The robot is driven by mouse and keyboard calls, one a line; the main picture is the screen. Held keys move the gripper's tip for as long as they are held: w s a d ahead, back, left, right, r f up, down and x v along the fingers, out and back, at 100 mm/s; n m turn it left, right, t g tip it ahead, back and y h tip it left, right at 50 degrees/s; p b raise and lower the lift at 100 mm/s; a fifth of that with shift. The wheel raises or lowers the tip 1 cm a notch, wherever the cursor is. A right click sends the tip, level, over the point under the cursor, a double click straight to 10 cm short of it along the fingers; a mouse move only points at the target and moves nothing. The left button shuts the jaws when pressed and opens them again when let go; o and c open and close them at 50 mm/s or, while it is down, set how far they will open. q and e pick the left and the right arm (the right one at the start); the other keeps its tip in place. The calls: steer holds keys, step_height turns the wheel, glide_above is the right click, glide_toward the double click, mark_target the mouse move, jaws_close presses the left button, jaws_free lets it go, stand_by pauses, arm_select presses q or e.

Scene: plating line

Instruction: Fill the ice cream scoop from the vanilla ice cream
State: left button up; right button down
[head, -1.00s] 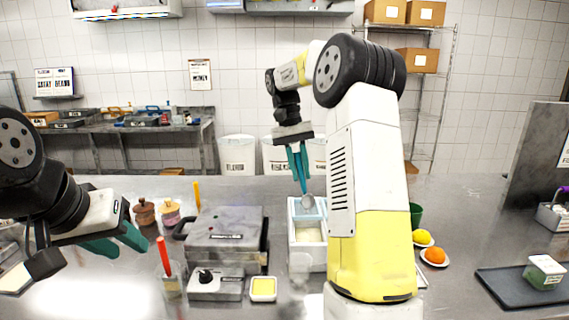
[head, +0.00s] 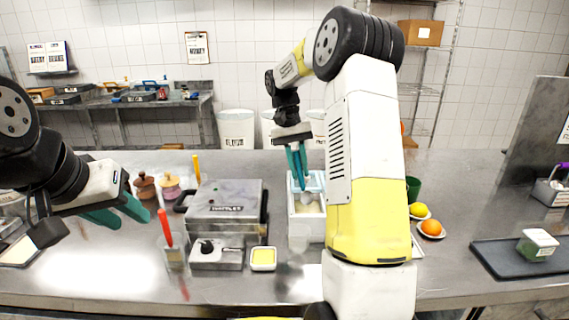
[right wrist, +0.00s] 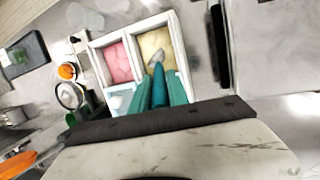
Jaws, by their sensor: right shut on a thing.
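A pale tub (head: 293,228) stands right of the grey press on the counter. The right wrist view shows its white rim (right wrist: 184,60) around a compartment of pink ice cream (right wrist: 117,63) and one of pale yellow vanilla ice cream (right wrist: 150,42). My right gripper (head: 299,178) is shut on the ice cream scoop, pointing down over the tub. The scoop's metal bowl (right wrist: 157,58) is at the vanilla; I cannot tell how deep it sits. My left gripper (head: 122,213) is open and empty above the counter at the left.
The grey press (head: 225,200) and a square yellow-filled dish (head: 263,258) stand left of the tub. A glass with a red-handled tool (head: 165,230) is near my left gripper. An orange (head: 431,227) and a lemon (head: 418,210) lie right of my right arm.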

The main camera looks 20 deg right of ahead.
steer(key=shift+f, duration=0.6)
stand_by(0.8)
steer(key=shift+s+d+f, duration=0.1)
steer(key=shift+s, duration=0.35)
stand_by(0.3)
steer(key=shift+s+d+r, duration=0.2)
steer(key=shift+s+d, duration=0.05)
steer(key=shift+s, duration=0.45)
steer(key=shift+r, duration=0.1)
step_height(320, 180, up, 9)
stand_by(1.2)
